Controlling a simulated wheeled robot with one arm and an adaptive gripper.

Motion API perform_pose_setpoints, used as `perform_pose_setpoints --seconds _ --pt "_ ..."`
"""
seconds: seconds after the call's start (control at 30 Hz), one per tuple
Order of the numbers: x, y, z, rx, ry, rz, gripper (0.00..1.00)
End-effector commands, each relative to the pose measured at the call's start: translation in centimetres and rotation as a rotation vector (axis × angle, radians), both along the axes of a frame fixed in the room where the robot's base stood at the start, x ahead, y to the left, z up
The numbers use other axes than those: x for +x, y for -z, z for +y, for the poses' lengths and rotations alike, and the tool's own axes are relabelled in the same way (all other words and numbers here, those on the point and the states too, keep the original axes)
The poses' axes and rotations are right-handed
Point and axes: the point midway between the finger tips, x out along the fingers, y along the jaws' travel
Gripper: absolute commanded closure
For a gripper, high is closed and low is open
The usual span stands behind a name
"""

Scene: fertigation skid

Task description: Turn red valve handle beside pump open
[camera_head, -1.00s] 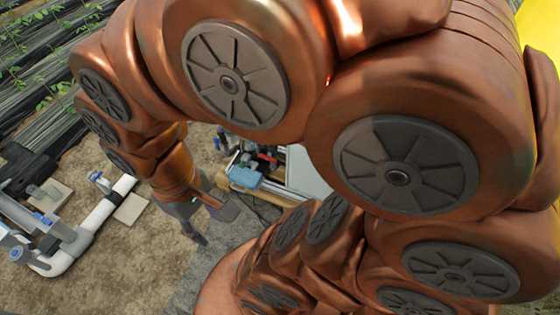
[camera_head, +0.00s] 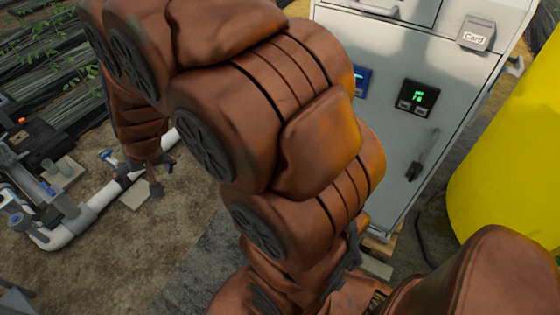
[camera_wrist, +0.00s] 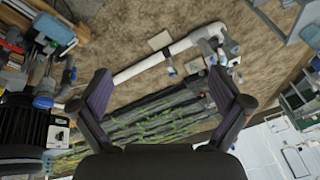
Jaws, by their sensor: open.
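My gripper (camera_head: 155,180) hangs at the end of my arm near the white pipe, in the left part of the head view. In the wrist view my gripper (camera_wrist: 161,76) has its two fingers spread wide with nothing between them. A black finned motor (camera_wrist: 22,130), which looks like a pump's, stands at the lower left of the wrist view, outside the left finger. I cannot make out a red valve handle for certain in either view. My arm hides much of the middle of the head view.
A white pipe (camera_head: 100,198) runs over the ground with a blue valve handle (camera_head: 106,156); the pipe (camera_wrist: 155,60) also crosses the wrist view. A grey cabinet (camera_head: 390,130) and a yellow tank (camera_head: 510,170) stand at the right. Bare soil (camera_head: 140,250) lies in front.

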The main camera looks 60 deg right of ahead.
Motion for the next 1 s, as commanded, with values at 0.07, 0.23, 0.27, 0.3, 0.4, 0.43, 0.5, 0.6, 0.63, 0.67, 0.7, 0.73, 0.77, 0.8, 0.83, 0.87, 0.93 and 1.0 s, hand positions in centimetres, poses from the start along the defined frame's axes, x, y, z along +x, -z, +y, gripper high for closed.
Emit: perform_pose_setpoints --seconds 0.07,0.23,0.27,0.3,0.4,0.43,0.5,0.6,0.63,0.67,0.7,0.73,0.77,0.8,0.83,0.87,0.93,1.0 --pt "3.0 3.9 -2.0 -0.010 0.075 -0.052 0.00" --pt "8.6 9.3 -7.3 -0.055 0.242 -0.178 0.00" --pt "9.5 10.3 -8.4 -0.065 0.274 -0.198 0.00" --pt "10.5 11.5 -9.9 -0.082 0.314 -0.225 0.00" --pt "12.4 14.9 -13.8 -0.133 0.414 -0.289 0.00" --pt "12.9 15.9 -15.1 -0.149 0.444 -0.307 0.00" --pt "13.7 18.4 -18.0 -0.193 0.514 -0.344 0.00" --pt "14.3 21.7 -22.3 -0.267 0.610 -0.399 0.00" --pt "14.4 22.7 -23.6 -0.290 0.640 -0.414 0.00" --pt "14.4 23.6 -24.9 -0.316 0.667 -0.430 0.00" --pt "14.3 25.0 -26.6 -0.351 0.704 -0.446 0.00" --pt "14.1 26.0 -27.9 -0.379 0.731 -0.461 0.00" --pt "13.9 26.9 -29.1 -0.407 0.757 -0.474 0.00" --pt "13.4 28.2 -30.8 -0.447 0.792 -0.490 0.00" --pt "13.0 29.3 -32.0 -0.478 0.815 -0.499 0.00" --pt "12.6 30.2 -33.1 -0.509 0.840 -0.509 0.00" --pt "11.3 32.4 -35.8 -0.587 0.893 -0.531 0.00" --pt "9.8 34.5 -38.2 -0.670 0.942 -0.551 0.00"
